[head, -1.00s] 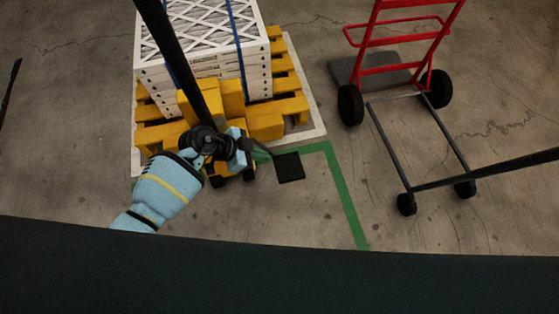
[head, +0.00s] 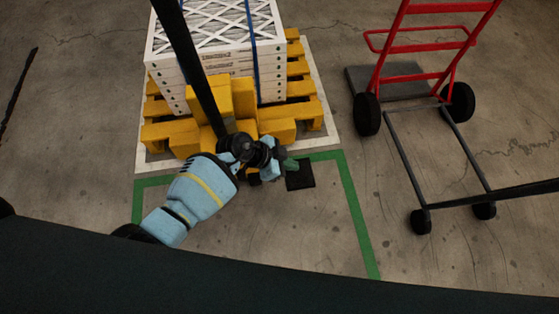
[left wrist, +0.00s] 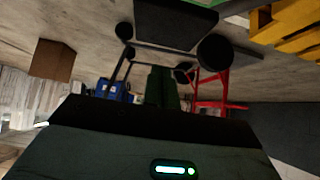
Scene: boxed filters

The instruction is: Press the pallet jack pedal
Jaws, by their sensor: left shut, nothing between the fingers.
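The yellow pallet jack (head: 243,98) stands against a yellow pallet in the head view, with its long black handle (head: 188,62) rising toward me. The pedal, a flat black square plate (head: 302,177), sits low at the jack's right front. It also shows at the top of the left wrist view (left wrist: 175,24). My left gripper (head: 290,164) is shut and empty, its dark green fingertips over the plate's upper left edge in the picture. The fingers also show in the left wrist view (left wrist: 160,88). I cannot tell whether they touch the plate. My right gripper is not in view.
White boxed filters (head: 215,45) with blue straps are stacked on the yellow pallet (head: 300,90). A red hand truck (head: 425,45) with black wheels stands to the right. A brown box (left wrist: 52,60) shows in the left wrist view.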

